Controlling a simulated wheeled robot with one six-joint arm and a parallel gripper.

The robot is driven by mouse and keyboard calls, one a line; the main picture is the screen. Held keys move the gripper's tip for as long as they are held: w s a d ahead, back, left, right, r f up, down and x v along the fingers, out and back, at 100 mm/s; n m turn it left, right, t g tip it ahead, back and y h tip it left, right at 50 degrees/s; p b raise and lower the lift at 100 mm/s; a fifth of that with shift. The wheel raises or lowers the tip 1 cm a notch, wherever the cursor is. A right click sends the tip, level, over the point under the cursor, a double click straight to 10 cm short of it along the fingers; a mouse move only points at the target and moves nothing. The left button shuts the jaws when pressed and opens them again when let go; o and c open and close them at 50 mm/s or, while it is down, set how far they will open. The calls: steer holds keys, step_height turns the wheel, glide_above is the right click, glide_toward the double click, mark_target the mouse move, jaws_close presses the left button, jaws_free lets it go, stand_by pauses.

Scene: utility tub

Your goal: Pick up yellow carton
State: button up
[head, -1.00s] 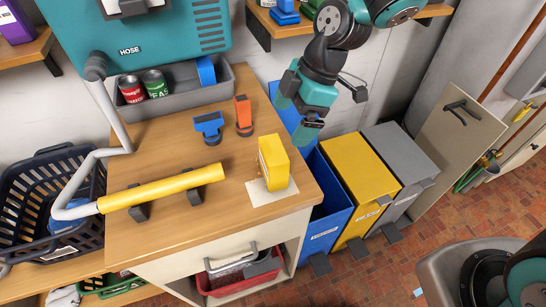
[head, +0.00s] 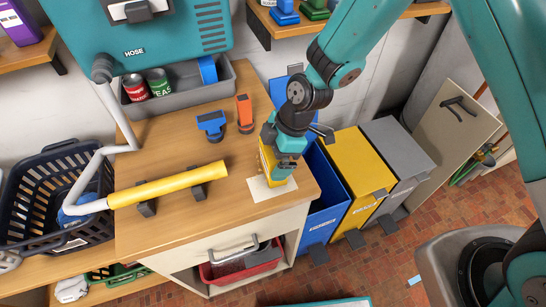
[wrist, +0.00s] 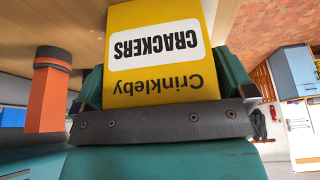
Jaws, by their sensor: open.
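The yellow carton (wrist: 165,68) fills the middle of the wrist view, with "Crinkleby CRACKERS" on its face, upside down there. In the head view the carton (head: 267,163) stands on a pale square sheet (head: 262,190) near the counter's right front corner, partly hidden behind my gripper (head: 285,168). My gripper is open and reaches down over the carton. In the wrist view its fingers (wrist: 163,88) lie on either side of the carton. I cannot tell whether they touch it.
An orange tool (head: 244,113) and a blue tool (head: 211,124) stand behind the carton. A yellow-covered pipe (head: 165,187) lies left on the counter. Blue (head: 325,213), yellow (head: 357,185) and grey (head: 398,160) bins stand to the right, below the counter.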

steer(key=c, duration=0.6)
steer(key=shift+r, duration=0.1)
step_height(320, 180, up, 20)
steer(key=f+b, duration=0.1)
steer(key=b, duration=0.2)
steer(key=w+d+f+m+t+h, duration=0.1)
steer(key=w+d+f+m+t, duration=0.4)
steer(key=d+f+m, duration=0.7)
steer(key=d+f+m+h, duration=0.1)
steer(key=d+f+m, duration=0.1)
steer(key=d+f, duration=0.1)
steer(key=d+f+m+h, duration=0.1)
steer(key=d+f+m, duration=0.2)
steer(key=d, duration=0.3)
steer(key=d+f+m+h, duration=0.1)
steer(key=d+f+m, duration=0.2)
steer(key=d, duration=0.1)
steer(key=shift+d+f+t, duration=0.15)
steer(key=shift+d+t, duration=0.15)
steer(key=shift+d, duration=0.05)
